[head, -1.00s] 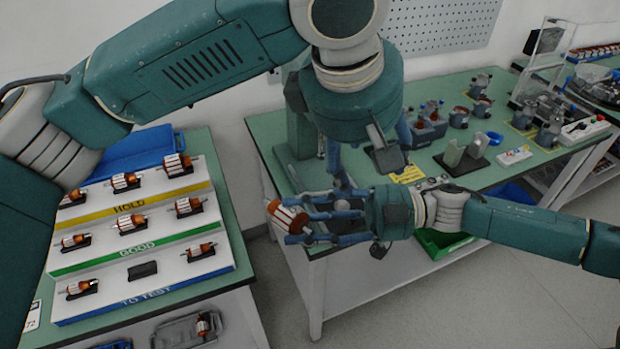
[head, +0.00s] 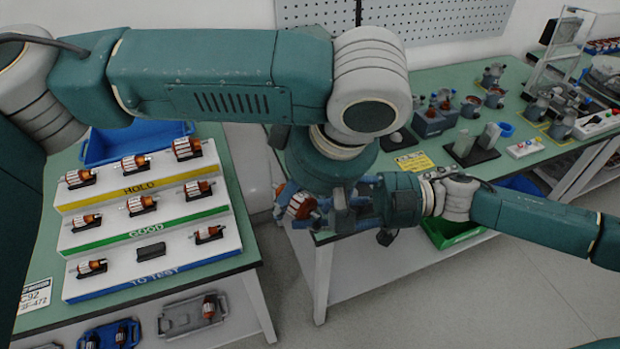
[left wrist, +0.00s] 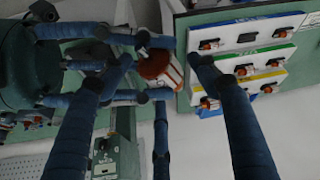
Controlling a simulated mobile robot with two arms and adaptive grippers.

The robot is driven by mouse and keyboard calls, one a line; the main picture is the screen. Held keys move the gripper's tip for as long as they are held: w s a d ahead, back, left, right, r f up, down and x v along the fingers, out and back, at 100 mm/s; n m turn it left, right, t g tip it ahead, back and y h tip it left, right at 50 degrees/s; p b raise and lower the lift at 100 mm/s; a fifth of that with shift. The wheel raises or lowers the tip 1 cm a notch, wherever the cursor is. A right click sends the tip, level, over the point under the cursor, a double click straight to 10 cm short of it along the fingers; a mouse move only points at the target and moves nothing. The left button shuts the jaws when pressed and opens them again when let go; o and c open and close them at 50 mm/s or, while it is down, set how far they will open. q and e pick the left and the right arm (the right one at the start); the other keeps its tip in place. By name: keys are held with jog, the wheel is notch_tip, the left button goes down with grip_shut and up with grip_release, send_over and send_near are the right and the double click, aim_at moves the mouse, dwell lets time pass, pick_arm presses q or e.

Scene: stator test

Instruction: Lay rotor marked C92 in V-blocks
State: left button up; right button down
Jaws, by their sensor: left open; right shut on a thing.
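A rotor with copper windings (head: 302,205) is held in the fingers of my right gripper (head: 312,207), above the near left corner of the right-hand table. No marking is readable on it. The rotor (left wrist: 158,66) also shows in the left wrist view. My left gripper (left wrist: 165,72) is open, its blue fingers spread on both sides of the rotor; I cannot tell whether they touch it. In the head view my left wrist hides much of both grippers. Two grey upright blocks on a black base, which look like the V-blocks (head: 464,143), stand empty on the right-hand table.
A stepped rack (head: 190,262) on the left table holds several rotors in HOLD, GOOD and TO TEST rows. One black cradle (head: 150,252) in TO TEST is empty. Fixtures (head: 437,118) stand behind the blocks.

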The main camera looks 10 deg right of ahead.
pick_arm(q)
jog(key=shift+x, duration=1)
pick_arm(e)
jog(key=shift+r, duration=0.15)
pick_arm(q)
grip_shut()
pick_arm(e)
jog(key=c, duration=0.9)
grip_release()
